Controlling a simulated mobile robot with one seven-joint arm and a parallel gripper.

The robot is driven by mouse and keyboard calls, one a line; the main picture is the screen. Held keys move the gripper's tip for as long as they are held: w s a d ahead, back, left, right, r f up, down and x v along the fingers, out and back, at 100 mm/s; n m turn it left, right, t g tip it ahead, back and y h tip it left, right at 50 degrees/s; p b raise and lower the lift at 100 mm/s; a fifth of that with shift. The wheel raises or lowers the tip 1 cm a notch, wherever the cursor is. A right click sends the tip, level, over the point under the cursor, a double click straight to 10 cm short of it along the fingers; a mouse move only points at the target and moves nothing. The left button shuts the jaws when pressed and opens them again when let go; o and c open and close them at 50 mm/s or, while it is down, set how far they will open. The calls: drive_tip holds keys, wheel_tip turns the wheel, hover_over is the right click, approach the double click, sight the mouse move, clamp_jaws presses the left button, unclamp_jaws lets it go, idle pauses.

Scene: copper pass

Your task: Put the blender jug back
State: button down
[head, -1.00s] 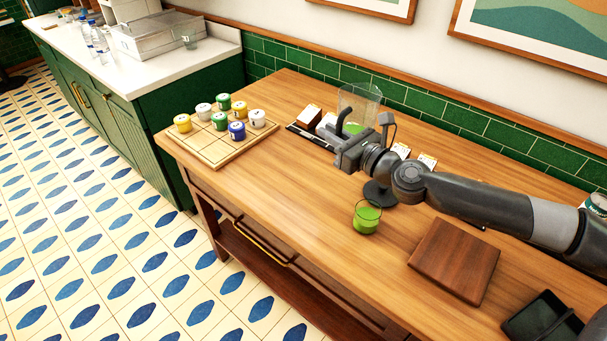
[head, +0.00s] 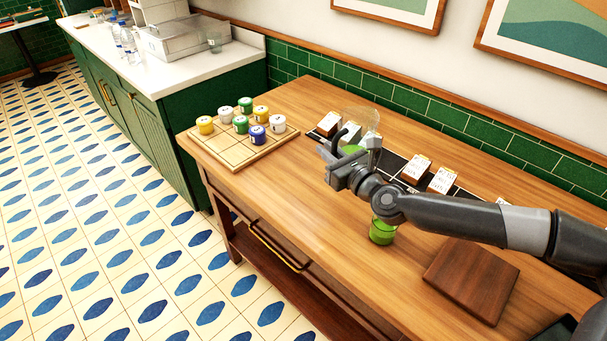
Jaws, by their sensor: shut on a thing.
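The blender jug (head: 364,117) is clear, with a dark handle and green contents low inside. It is over the back half of the wooden table, partly hidden by my gripper (head: 349,160). My gripper is shut on the jug. The jug's underside is hidden, so I cannot tell whether it touches the table. I cannot make out a blender base in the current view.
A board (head: 238,158) with several coloured jars is at the table's left end. Several small boxes (head: 416,169) stand on a dark strip along the back. A brown wooden block (head: 470,279) lies at right. The table's front middle (head: 310,205) is clear.

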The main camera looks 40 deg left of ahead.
drive_tip(key=shift+s+a+f, duration=0.65)
drive_tip(key=shift+a+f, duration=0.6)
drive_tip(key=shift+f, duration=0.25)
drive_tip(key=shift+s+a+f, duration=0.6)
drive_tip(key=shift+a+f, duration=0.6)
drive_tip(key=shift+f, duration=0.25)
drive_tip(key=shift+s+a+f, duration=0.65)
drive_tip(key=shift+a+f, duration=0.6)
drive_tip(key=shift+f, duration=0.25)
drive_tip(key=c, duration=1.4)
unclamp_jaws()
drive_tip(key=shift+f, duration=0.15)
drive_tip(key=shift+c, duration=0.2)
drive_tip(key=d, duration=0.4)
drive_tip(key=s+d, duration=0.1)
drive_tip(key=d, duration=0.3)
drive_tip(key=s+d, duration=0.1)
drive_tip(key=d, duration=0.2)
drive_tip(key=shift+s+d, duration=0.2)
drive_tip(key=shift+d, duration=0.2)
